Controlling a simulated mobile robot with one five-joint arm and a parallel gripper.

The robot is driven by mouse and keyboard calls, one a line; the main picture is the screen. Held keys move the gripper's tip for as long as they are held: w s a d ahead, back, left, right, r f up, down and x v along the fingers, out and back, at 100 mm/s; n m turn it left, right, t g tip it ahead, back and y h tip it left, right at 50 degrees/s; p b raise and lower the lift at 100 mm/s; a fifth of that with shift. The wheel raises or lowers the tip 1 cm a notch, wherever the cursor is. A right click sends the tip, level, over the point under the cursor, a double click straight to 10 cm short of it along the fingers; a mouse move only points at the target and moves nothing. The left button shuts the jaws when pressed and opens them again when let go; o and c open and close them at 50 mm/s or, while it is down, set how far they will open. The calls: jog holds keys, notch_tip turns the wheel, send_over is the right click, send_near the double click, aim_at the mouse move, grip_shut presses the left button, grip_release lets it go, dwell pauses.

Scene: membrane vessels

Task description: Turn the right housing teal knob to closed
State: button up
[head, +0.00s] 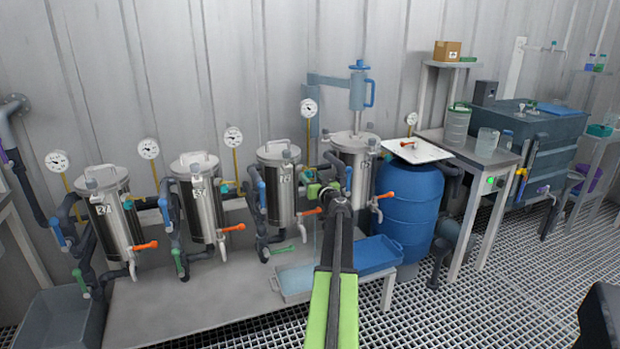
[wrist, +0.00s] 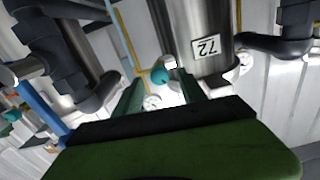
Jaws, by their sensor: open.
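Several steel housings stand in a row in the head view. The third from the left (head: 282,185) carries a number label, with a small teal knob (head: 308,176) high on its right side. The rightmost housing (head: 354,160) has a teal knob (head: 388,157) at its right. My gripper (head: 318,189) is raised in front of the gap between these two housings. In the wrist view my gripper (wrist: 160,96) is open and empty. A teal knob (wrist: 158,76) appears between its fingers, beside a labelled steel housing (wrist: 195,35). I cannot tell how far beyond the fingertips it is.
Dark pipes with a blue lever (head: 348,177) stand close to my gripper. Orange handles (head: 311,212) stick out in front. A blue drum (head: 407,212) stands at the right, and a blue tray (head: 378,252) lies below on the bench.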

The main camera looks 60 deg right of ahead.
jog(key=shift+w+d, duration=0.35)
jog(key=shift+w, duration=0.25)
